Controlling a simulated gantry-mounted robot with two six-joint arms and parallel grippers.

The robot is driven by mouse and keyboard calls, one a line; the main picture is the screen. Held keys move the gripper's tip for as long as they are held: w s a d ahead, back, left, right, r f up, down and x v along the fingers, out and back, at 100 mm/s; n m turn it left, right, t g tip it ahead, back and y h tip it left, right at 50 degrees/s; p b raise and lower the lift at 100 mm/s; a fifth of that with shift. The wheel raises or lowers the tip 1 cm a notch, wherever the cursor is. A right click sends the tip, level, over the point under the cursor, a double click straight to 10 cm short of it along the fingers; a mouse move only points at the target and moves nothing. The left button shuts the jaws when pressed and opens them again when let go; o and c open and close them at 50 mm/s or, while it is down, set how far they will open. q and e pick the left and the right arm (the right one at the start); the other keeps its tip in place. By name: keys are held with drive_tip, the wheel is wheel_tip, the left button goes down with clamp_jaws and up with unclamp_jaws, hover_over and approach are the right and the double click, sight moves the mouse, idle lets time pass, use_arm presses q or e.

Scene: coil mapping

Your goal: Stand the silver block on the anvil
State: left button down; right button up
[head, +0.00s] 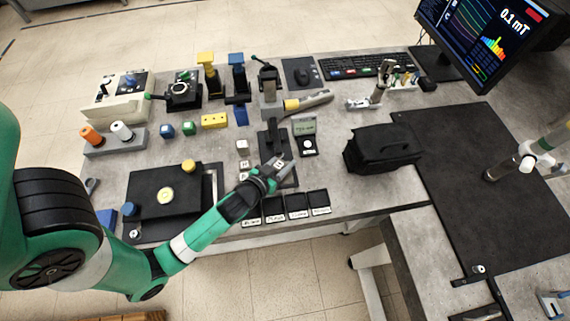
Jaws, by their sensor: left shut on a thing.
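My left gripper (277,166) is shut on a small pale block with a dark mark (279,163), which I take to be the silver block. The fingers cover much of it. It is over the front part of a black stand-like fixture (272,137); I cannot tell whether it touches that. Which surface is the anvil is not clear from this view; this black fixture may be it. Several similar pale lettered blocks, one of them at the top of their column (242,145), stand just left of the gripper.
Black labelled trays (297,206) line the table's front edge. A small display device (305,137) stands right of the fixture, and a black bag (382,148) lies farther right. A black box (162,193) is at left.

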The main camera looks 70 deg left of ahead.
use_arm(q)
drive_tip(key=shift+w, duration=0.1)
drive_tip(key=shift+c, duration=2.2)
unclamp_jaws()
drive_tip(key=shift+r, duration=0.1)
drive_tip(key=shift+d+r, duration=0.1)
drive_tip(key=shift+r, duration=0.05)
drive_tip(key=v, duration=1)
drive_tip(key=shift+s+d, duration=0.2)
drive_tip(key=shift+s, duration=0.2)
drive_tip(key=shift+s+d+r, duration=0.2)
drive_tip(key=shift+s+r, duration=0.1)
drive_tip(key=shift+s, duration=0.15)
